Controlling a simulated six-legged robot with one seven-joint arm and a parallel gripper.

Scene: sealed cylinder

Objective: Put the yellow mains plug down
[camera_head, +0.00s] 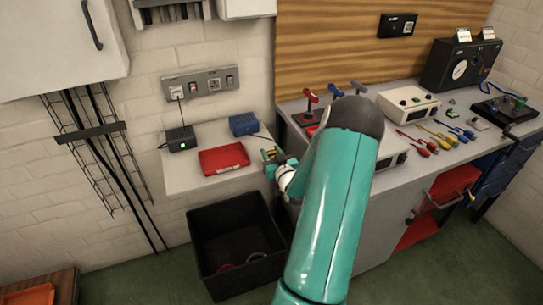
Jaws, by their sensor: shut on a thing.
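My gripper (273,158) is at the right end of the small white shelf (187,180), beside the red case. It is shut on a small yellowish thing, which looks like the yellow mains plug (268,154). The plug is small and partly hidden by the fingers. I cannot tell whether it touches the shelf or hangs just above it. My teal arm hides part of the workbench behind it.
The shelf holds a red case (223,158), a blue box (243,124) and a black adapter (180,139) with a green light. A black bin (207,248) stands below. A wall socket panel (200,84) is above the shelf.

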